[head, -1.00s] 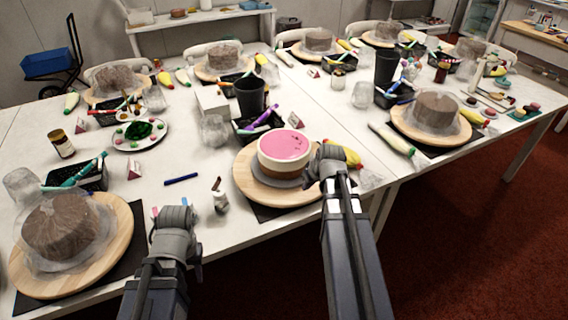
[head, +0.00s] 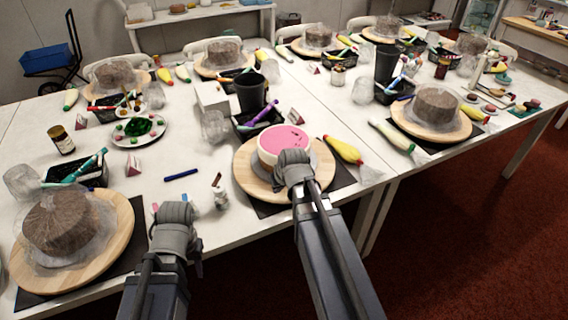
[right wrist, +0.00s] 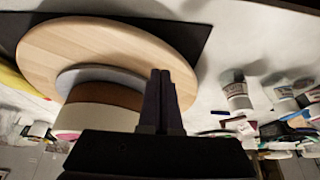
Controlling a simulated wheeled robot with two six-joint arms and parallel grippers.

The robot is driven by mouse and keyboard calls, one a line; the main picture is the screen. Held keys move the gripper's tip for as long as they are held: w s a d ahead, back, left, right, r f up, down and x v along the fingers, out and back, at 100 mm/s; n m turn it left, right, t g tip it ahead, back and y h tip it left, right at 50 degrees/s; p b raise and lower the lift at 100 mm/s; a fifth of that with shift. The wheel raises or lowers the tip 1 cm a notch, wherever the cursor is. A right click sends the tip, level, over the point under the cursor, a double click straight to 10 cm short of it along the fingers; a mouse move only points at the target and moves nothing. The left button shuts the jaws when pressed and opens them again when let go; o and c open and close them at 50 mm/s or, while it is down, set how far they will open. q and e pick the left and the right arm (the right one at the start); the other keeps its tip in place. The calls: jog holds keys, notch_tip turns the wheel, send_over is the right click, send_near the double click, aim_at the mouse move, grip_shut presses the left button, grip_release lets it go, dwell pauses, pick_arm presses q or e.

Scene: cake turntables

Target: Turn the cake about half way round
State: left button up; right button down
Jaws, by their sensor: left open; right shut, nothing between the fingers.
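The cake (head: 272,142) has a pink top and pale sides with a brown lower band. It sits on a grey board on a round wooden turntable (head: 244,172) near the table's front edge. My right gripper (head: 293,163) is at the front of the cake and hides part of it. In the right wrist view its fingers (right wrist: 161,85) are shut and empty, in front of the turntable; whether they touch it I cannot tell. My left gripper (head: 172,214) is open and empty, left of the turntable near the front edge; its fingertips are hard to see.
A small bottle (head: 220,192) stands between my left gripper and the turntable. A yellow piping bag (head: 343,150) lies to the right. A black cup (head: 250,92) stands behind the cake. A brown wrapped cake (head: 62,220) on another turntable is at the left.

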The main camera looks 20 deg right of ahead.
aim_at(287, 193)
jog(key=w+a, duration=0.4)
jog(key=w, duration=0.1)
jog(key=w+a, duration=0.2)
jog(key=w, duration=0.1)
jog(key=shift+s, duration=0.1)
jog(key=shift+f, duration=0.15)
jog(key=shift+d+f+b, duration=0.1)
jog(key=shift+f+b, duration=1.2)
jog(key=shift+b, duration=0.15)
jog(key=shift+s+d, duration=1.05)
jog(key=shift+s, duration=0.2)
jog(key=shift+s+d, duration=1)
jog(key=shift+s, duration=0.2)
jog(key=shift+s+d, duration=0.5)
jog(key=shift+d, duration=0.4)
jog(key=shift+s+d, duration=0.5)
jog(key=shift+d, duration=0.45)
jog(key=shift+s+d, duration=0.5)
jog(key=shift+d, duration=0.4)
